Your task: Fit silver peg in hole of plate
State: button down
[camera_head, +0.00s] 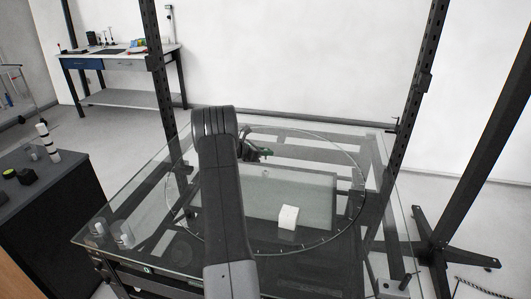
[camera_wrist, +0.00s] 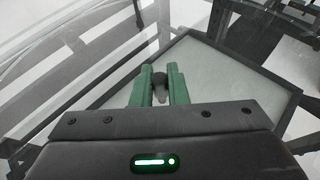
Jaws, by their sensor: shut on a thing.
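My gripper (camera_wrist: 160,72) has green fingers that stand close on both sides of a small grey, silver-looking peg (camera_wrist: 160,91). The peg has a dark upper end and is held between the fingers. In the head view my gripper (camera_head: 264,153) shows as a green tip right of my arm, over the far part of the round turntable. A pale, dark-framed panel (camera_head: 315,190), perhaps the plate, lies below and nearer. It also shows under the fingers in the wrist view (camera_wrist: 225,85). I cannot make out a hole in it for certain. The peg is not clear in the head view.
A white block (camera_head: 288,217) stands near the panel's front edge. Small pale cylinders (camera_head: 124,236) stand at the left corner of the glass table (camera_head: 120,205). Dark upright posts (camera_head: 408,110) rise around it. My arm hides the left middle of the turntable.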

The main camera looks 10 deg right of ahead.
jog(key=shift+f+b, duration=1.7)
jog(key=shift+f, duration=0.75)
jog(key=shift+b, duration=0.8)
jog(key=shift+f+b, duration=1.4)
jog(key=shift+f, duration=0.2)
jog(key=c, duration=1.3)
grip_release()
jog(key=shift+c, duration=0.2)
jog(key=shift+a, duration=0.1)
jog(key=b+v, duration=0.1)
jog(key=v, duration=1.2)
jog(key=shift+s+a+r, duration=0.25)
jog(key=shift+d, duration=0.1)
